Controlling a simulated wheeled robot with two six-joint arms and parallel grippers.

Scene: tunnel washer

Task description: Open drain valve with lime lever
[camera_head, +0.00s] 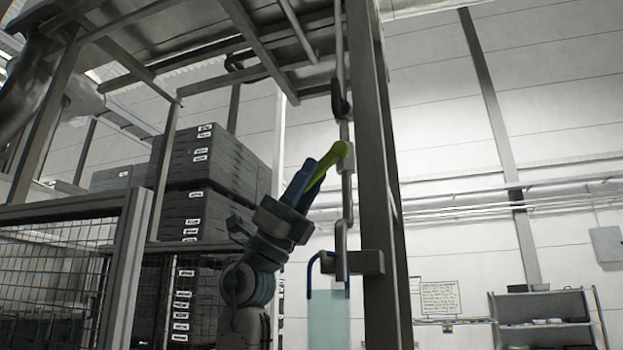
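The lime lever (331,152) slants up to the right and meets the vertical drain pipe (347,197) at its upper end. My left gripper (309,181) comes up from below left, with its blue fingers beside the lower part of the lever and overlapping it. Whether the fingers are closed on the lever cannot be made out. Below the pipe's lower end hangs a pale translucent container (328,322) with a blue rim or handle. My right gripper is not in view.
A steel post (372,180) stands close right of the pipe. Overhead is a metal frame. A mesh fence (60,265) and stacked grey crates (208,150) are behind on the left. A shelf (545,322) and a notice (440,298) are far right.

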